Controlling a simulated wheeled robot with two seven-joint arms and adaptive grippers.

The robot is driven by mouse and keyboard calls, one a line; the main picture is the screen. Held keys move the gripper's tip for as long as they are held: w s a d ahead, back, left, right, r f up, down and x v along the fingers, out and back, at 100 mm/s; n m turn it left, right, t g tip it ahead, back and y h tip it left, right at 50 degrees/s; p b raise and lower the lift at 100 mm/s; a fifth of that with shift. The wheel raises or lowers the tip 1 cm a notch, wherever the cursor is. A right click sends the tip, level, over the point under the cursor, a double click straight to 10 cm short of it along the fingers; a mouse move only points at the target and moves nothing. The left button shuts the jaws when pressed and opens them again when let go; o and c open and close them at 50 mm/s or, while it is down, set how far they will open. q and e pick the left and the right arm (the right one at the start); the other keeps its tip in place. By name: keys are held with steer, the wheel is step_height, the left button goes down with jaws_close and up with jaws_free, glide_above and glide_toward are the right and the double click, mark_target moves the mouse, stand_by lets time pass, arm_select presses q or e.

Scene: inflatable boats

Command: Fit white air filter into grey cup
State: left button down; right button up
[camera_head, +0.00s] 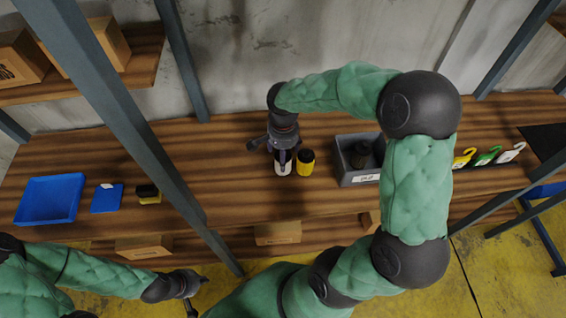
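A white cylindrical piece (284,168), which looks like the white air filter, stands on the wooden shelf. My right gripper (283,155) points down at it from above, its dark fingers covering the upper part. I cannot tell whether they grip it. A dark cup-like thing (360,153) sits inside a grey bin to the right; I cannot tell whether it is the grey cup. My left gripper (198,296) is at the bottom, in front of and below the shelf edge. Its two fingers look spread, with nothing visible between them.
A yellow-and-black canister (306,163) stands right beside the white piece. The grey bin (345,176) is close by. A blue tray (48,200), a blue plate (107,199) and a yellow-black block (148,194) lie left. Grey posts (130,125) cross the view. Coloured hooks (488,156) are at right.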

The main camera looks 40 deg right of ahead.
step_height(320, 180, down, 3)
steer(key=shift+w+r, duration=0.1)
steer(key=c, duration=1.4)
steer(key=shift+r, duration=0.55)
step_height(320, 180, up, 2)
steer(key=shift+r+p, duration=0.15)
steer(key=shift+p, duration=0.15)
steer(key=s+a+r+p, duration=0.2)
steer(key=s+a+r, duration=0.6)
steer(key=s, duration=0.3)
steer(key=shift+a+r, duration=0.3)
steer(key=shift+r, duration=0.55)
